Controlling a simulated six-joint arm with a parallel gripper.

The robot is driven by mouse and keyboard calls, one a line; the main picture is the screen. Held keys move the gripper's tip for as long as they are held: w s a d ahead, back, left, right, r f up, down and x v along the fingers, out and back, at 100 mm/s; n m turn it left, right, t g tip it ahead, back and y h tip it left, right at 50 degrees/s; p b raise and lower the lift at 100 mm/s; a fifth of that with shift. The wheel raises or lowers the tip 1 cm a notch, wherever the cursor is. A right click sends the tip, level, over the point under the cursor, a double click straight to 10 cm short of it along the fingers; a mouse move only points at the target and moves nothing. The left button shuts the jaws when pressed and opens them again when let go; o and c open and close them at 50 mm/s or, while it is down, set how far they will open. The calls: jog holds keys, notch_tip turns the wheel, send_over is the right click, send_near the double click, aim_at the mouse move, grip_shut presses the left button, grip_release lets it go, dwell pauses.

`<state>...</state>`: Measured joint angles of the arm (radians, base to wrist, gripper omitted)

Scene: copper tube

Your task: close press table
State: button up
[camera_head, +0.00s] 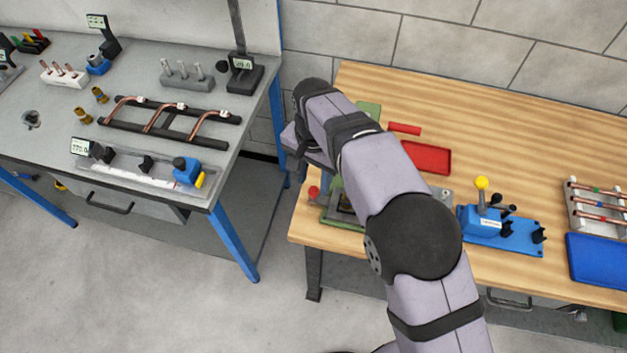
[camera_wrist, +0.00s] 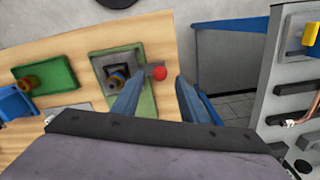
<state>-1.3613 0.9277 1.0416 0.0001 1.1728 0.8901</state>
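The press table is a green base with a grey block and a brass-coloured fitting in it. In the wrist view the press table (camera_wrist: 99,63) lies just beyond my gripper's left finger, which covers part of it. A short lever with a red knob (camera_wrist: 160,73) sticks out from its side. In the head view the red knob (camera_head: 313,192) shows left of my arm, and the arm hides much of the press table (camera_head: 338,218). My gripper (camera_wrist: 158,84) is open, its two blue fingers apart. The knob appears in line with the gap between the fingertips; contact is not visible.
A green tray (camera_wrist: 62,73) with a brass-coloured piece sits beside the press table. A blue fixture with a yellow knob (camera_head: 481,183) and a red tray (camera_head: 428,157) share the wooden table. A gap separates it from the grey bench (camera_head: 60,110).

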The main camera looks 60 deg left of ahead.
jog(key=shift+f+p, duration=0.35)
jog(key=shift+f, duration=0.9)
grip_shut()
jog(key=shift+w+a+p, duration=0.55)
jog(key=shift+w+a, duration=0.8)
jog(key=shift+a, duration=0.05)
grip_release()
